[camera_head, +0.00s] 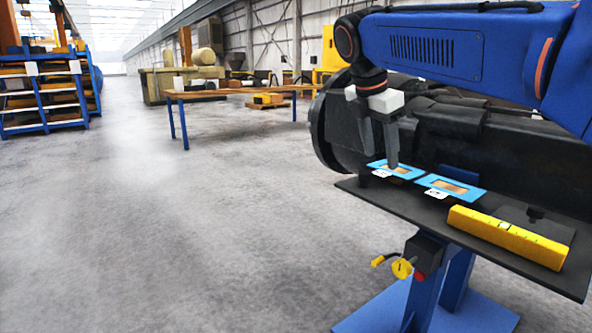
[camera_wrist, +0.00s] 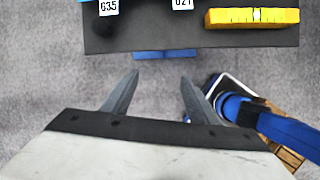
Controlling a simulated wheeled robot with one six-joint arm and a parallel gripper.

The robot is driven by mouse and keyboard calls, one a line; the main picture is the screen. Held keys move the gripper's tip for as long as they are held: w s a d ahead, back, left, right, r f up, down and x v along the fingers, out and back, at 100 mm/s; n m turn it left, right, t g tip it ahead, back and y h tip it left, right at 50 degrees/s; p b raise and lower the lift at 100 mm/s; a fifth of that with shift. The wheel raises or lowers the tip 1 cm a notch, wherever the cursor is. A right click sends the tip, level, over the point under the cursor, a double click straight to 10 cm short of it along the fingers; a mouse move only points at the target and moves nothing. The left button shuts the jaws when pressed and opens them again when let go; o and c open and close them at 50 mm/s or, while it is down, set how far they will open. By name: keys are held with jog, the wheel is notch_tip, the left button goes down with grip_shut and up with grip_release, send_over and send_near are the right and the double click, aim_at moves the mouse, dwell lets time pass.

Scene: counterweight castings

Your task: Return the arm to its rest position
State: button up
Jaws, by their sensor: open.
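My gripper (camera_head: 379,152) hangs from my blue arm (camera_head: 430,45) with its fingers pointing down. It is in front of a large dark casting, near the front edge of a dark shelf (camera_head: 520,253). In the wrist view my gripper (camera_wrist: 154,80) shows two grey fingers spread apart with nothing between them. The shelf edge (camera_wrist: 150,40) lies beyond the fingertips in that view. My arm is bent and reaches across the right side of the head view.
Two blue-framed plates (camera_head: 452,188) with number labels lie on the shelf. A yellow level (camera_head: 508,237) lies at its right end. Below are a red button (camera_head: 420,276) and a blue stand. A wooden table (camera_head: 225,94) stands farther back. Open floor lies left.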

jog(key=s+d+f+m+y, duration=0.1)
jog(key=s+d+f+m, duration=0.2)
jog(key=s+f+m, duration=0.4)
jog(key=s+d+f+m+t+y, duration=0.1)
jog(key=s+d+f+m, duration=0.2)
jog(key=s+f+m, duration=0.5)
jog(key=s+d+f+m+t+y, duration=0.1)
jog(key=s+d+f+m, duration=0.3)
jog(key=s+f+m, duration=0.4)
jog(key=s+f, duration=0.4)
jog(key=f, duration=0.1)
jog(key=shift+f, duration=0.4)
jog(key=shift+c, duration=0.2)
